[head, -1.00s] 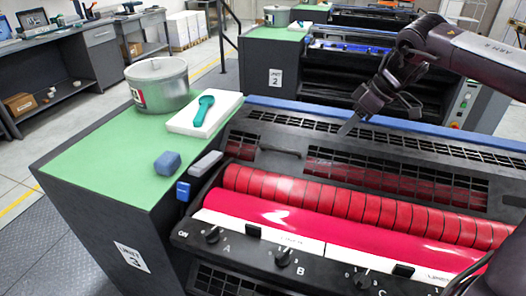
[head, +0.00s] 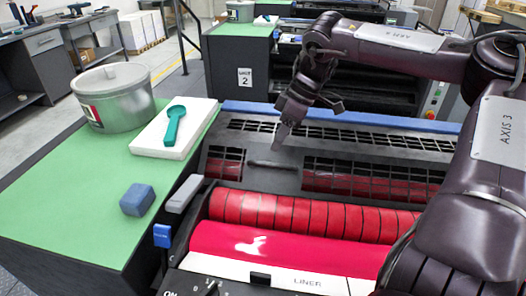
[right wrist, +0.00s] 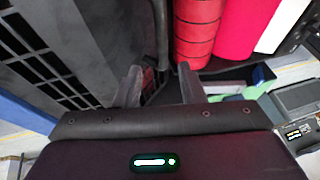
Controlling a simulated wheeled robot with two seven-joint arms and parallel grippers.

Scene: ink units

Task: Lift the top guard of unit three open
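The top guard of unit three (head: 330,159) is a dark panel with grille openings, lying down behind the red rollers; red shows through its openings. A short dark handle (head: 272,165) sits on its left part. My right gripper (head: 283,136) hangs above the guard, just behind the handle in the head view, apparently not touching it. In the right wrist view the two fingers (right wrist: 161,84) are spread apart. A thin dark bar (right wrist: 160,35) runs down toward the gap between them; whether it is between them I cannot tell. My left gripper is not in view.
The green side top (head: 75,195) holds a metal can (head: 118,100), a white block (head: 176,128) with a teal tool (head: 174,122), and a blue block (head: 137,199). Red rollers (head: 310,218) lie before the guard. Unit two (head: 245,60) stands behind.

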